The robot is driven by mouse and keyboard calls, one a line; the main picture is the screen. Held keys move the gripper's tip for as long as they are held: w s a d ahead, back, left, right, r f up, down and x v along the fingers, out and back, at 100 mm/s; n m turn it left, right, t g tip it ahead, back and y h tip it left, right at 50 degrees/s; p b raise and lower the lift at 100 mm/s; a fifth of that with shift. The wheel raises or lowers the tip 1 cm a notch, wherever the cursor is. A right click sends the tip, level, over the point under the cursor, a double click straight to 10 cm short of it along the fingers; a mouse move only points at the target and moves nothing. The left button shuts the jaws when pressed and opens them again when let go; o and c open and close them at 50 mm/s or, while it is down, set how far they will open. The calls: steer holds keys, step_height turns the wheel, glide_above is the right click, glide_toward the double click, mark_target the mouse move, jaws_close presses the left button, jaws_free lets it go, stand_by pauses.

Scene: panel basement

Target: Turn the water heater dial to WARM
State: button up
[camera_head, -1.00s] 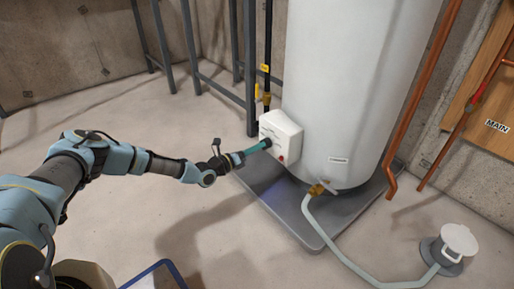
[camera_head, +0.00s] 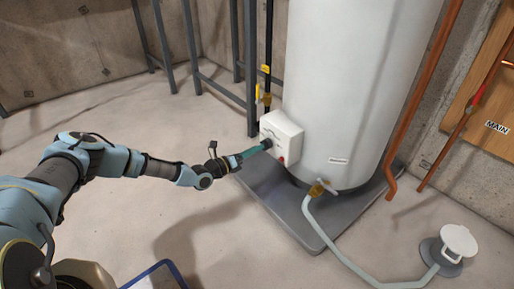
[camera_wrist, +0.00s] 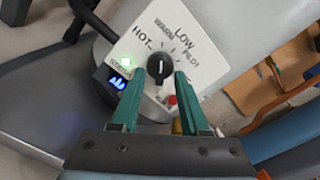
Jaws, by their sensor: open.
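The white control box (camera_head: 284,136) sits low on the front of the water heater (camera_head: 345,90). In the wrist view its face (camera_wrist: 205,72) carries a black round dial (camera_wrist: 159,67), with the labels HOT, WARM, LOW and PILOT around its upper side. A small light mark shows on the dial; I cannot tell for sure which label it points at. My gripper (camera_wrist: 160,78) is open, its two green fingers on either side of the dial's lower part. Whether they touch it is unclear. In the head view my gripper (camera_head: 265,146) reaches the box from the left, hiding the dial.
Copper pipes (camera_head: 425,90) stand at right. A hose (camera_head: 345,258) runs from the drain valve to a floor drain (camera_head: 449,250). Floor at left is clear.

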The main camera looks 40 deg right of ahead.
steer(key=a+p, duration=0.2)
steer(key=a, duration=0.7)
steer(key=shift+w, duration=0.25)
steer(key=shift+a, duration=0.1)
steer(key=s+a+r+m+t+y, duration=0.1)
steer(key=a+r+m+y, duration=0.5)
steer(key=a+r+m, duration=0.65)
steer(key=s+a+r+m+t+y, duration=0.1)
steer(key=a+r+m+y, duration=0.6)
steer(key=a, duration=1.1)
steer(key=s+a+r+m+y, duration=0.1)
steer(key=a+r+m+y, duration=0.5)
steer(key=a+r, duration=0.75)
step_height(320, 180, up, 35)
steer(key=a+m+h+p, duration=0.1)
steer(key=a+p, duration=0.1)
steer(key=p, duration=3.5)
steer(key=shift+s+a+t+p, duration=0.2)
steer(key=shift+a+t+p, duration=0.1)
steer(key=shift+p, duration=0.1)
